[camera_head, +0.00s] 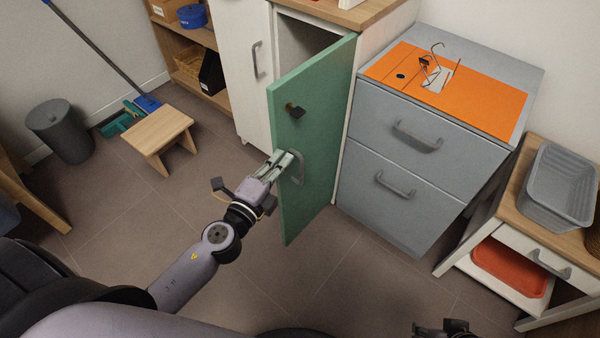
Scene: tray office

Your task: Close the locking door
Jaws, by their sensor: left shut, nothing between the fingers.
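The green locking door (320,120) stands ajar in the middle of the head view, swung out from its cabinet. The dark inside of the cabinet shows above and behind it. A dark lock knob (295,110) sits on the upper part of the door, with a grey handle (297,168) below it. My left gripper (285,160) is shut and empty, its fingertips at the door's face just beside the handle. I cannot tell whether they touch it. Only a part of my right gripper (443,328) shows at the bottom edge, and its fingers cannot be made out.
A wooden stool (158,132), a grey bin (60,130) and a broom (105,50) are at the left. The floor before the door is clear.

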